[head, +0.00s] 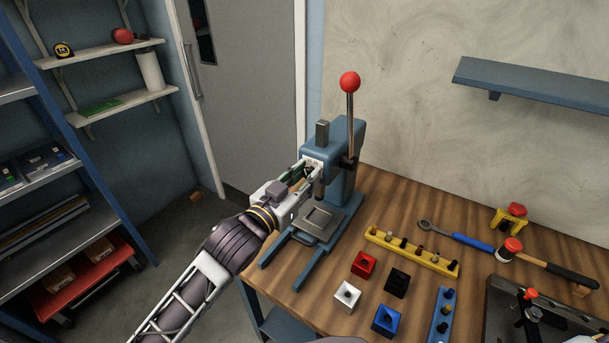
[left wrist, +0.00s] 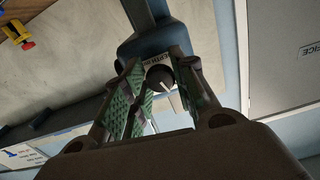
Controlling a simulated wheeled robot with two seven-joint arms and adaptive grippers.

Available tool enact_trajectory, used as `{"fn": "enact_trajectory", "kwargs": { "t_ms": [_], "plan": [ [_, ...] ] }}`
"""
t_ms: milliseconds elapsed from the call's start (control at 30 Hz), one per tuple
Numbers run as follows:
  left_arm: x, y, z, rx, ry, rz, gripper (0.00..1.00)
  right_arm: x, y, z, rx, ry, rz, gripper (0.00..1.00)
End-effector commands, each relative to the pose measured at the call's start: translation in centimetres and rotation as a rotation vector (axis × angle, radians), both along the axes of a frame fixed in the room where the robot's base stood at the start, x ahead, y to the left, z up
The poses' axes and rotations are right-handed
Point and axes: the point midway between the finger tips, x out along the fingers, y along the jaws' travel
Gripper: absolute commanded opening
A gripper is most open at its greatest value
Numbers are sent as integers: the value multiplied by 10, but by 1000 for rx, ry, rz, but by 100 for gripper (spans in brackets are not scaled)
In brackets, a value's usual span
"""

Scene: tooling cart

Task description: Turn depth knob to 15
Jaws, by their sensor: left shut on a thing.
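The blue arbor press (head: 346,150) stands at the left end of the wooden bench, with a red-balled lever rising on its right. My left gripper (head: 308,172) is at the white dial plate (head: 314,163) on the front of the press head. In the left wrist view, the dark round depth knob (left wrist: 160,78) with a pale pointer line sits between the green-padded fingers of my left gripper (left wrist: 160,86), which is shut on it. Part of the plate's lettering shows, but the numbers are too small or hidden to read. My right gripper is not in view.
A yellow rack (head: 412,250) with several small pieces and red, black, white and blue blocks lie in front of the press. A blue rack (head: 441,315), a wrench and a mallet are further right.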

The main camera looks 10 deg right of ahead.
Motion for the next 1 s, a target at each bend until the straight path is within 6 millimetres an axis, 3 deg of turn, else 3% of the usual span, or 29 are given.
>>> {"fn": "enact_trajectory", "kwargs": {
  "t_ms": [333, 600, 767, 1000],
  "plan": [
    [0, 0, 3, 166, -162, -2, 3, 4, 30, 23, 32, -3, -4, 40],
    [1, 1, 3, 325, -323, -1, 3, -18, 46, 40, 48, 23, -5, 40],
    [1, 0, 2, 402, -402, -1, 3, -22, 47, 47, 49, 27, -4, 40],
    [1, 1, 1, 473, -473, 0, 3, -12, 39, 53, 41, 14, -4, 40]
  ]
}}
